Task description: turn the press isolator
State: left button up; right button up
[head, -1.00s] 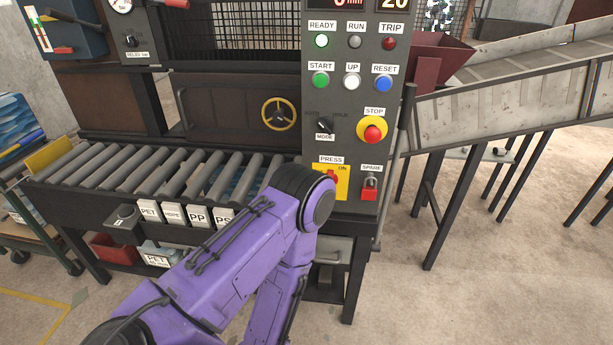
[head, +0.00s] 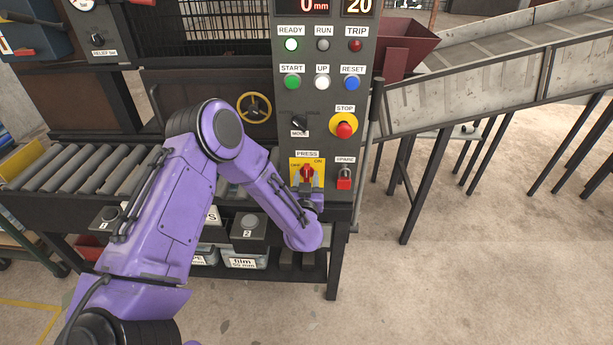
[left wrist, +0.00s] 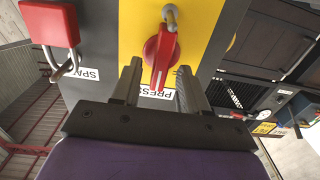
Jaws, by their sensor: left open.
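The press isolator (head: 306,172) is a red handle on a yellow plate with OFF and ON marks, low on the dark control panel (head: 290,130). In the left wrist view the red handle (left wrist: 162,58) is seen close up, with a grey metal loop (left wrist: 170,15) at its far end. My left gripper (left wrist: 158,68) is open, its two fingers on either side of the handle's near end. I cannot tell whether they touch it. In the head view my forearm reaches up to just below the isolator, and the fingers are small there. My right gripper is not in view.
A red padlock (left wrist: 50,25) hangs at the spare switch beside the isolator. The yellow-ringed stop button (head: 344,125) sits above right. A roller conveyor (head: 80,168) lies to the left, and a sloped metal chute (head: 480,80) to the right.

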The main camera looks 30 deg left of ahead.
pick_arm(q)
jog(key=shift+w+a, duration=0.15)
jog(key=shift+w, duration=0.1)
grip_shut()
jog(key=n+b, duration=0.1)
jog(key=n, duration=0.1)
jog(key=n+b, duration=0.1)
jog(key=n, duration=0.1)
jog(key=shift+s+a+f+n, duration=0.15)
jog(key=shift+f+n, duration=0.05)
jog(key=shift+n, duration=0.2)
jog(key=shift+s+a+f+n+b, duration=0.15)
jog(key=shift+n+b, duration=1)
jog(key=shift+n, duration=1)
jog(key=shift+f+n+b, duration=0.15)
jog(key=shift+n+b, duration=1)
jog(key=shift+n, duration=1.05)
jog(key=shift+s+a+f+n+b, duration=0.15)
jog(key=shift+n+b, duration=1)
jog(key=shift+n, duration=1)
jog(key=shift+w, duration=0.1)
